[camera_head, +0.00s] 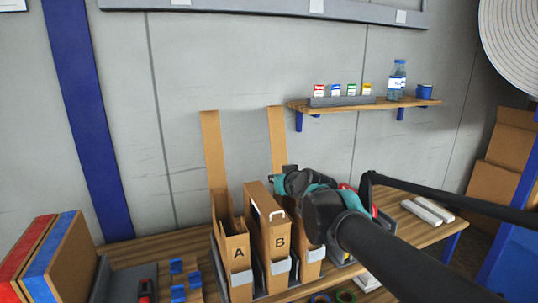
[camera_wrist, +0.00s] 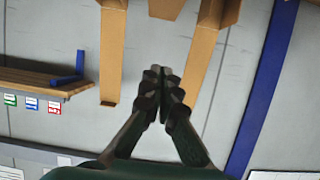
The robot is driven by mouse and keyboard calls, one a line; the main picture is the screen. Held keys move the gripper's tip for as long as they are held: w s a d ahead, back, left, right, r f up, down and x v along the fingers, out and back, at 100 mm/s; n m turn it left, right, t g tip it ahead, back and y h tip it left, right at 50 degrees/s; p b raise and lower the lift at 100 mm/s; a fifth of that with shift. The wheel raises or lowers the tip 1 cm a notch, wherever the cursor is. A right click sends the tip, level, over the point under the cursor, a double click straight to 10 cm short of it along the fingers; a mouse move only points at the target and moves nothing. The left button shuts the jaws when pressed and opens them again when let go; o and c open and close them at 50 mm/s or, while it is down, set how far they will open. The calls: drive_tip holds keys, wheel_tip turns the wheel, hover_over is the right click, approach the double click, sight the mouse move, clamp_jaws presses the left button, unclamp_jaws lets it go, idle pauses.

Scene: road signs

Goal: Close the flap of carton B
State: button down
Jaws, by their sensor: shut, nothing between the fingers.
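Carton B (camera_head: 275,244) stands upright between carton A and a third carton in a rack. Its brown flap (camera_head: 263,198) is folded forward over the top; a dark gap shows along its left side, so I cannot tell if it is flush. A white handle shows at its front. My gripper (camera_wrist: 160,74) is shut and empty in the wrist view. In the head view my gripper (camera_head: 280,184) is just behind and right of carton B's top, partly hidden by my arm; I cannot tell whether it touches.
Carton A (camera_head: 238,254) has its flap (camera_head: 212,150) standing upright. The third carton (camera_head: 309,266) has an upright flap (camera_head: 277,136) close to my gripper. A wall shelf (camera_head: 365,104) holds small coloured boxes and a bottle (camera_head: 397,80). A box (camera_head: 60,262) stands at left.

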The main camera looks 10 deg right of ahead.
hover_over(277, 221)
drive_tip(key=s, duration=0.1)
wheel_tip(277, 221, down, 8)
drive_tip(key=shift+f, duration=0.1)
drive_tip(key=shift+s+f, duration=0.3)
drive_tip(key=shift+f, duration=0.65)
drive_tip(key=shift+s+f, duration=0.25)
drive_tip(key=shift+f, duration=0.7)
drive_tip(key=shift+w+d+f, duration=0.1)
drive_tip(key=shift+w+f, duration=0.1)
drive_tip(key=shift+w, duration=0.2)
drive_tip(key=shift+w+f, duration=0.15)
drive_tip(key=shift+w, duration=0.3)
drive_tip(key=shift+w, duration=0.1)
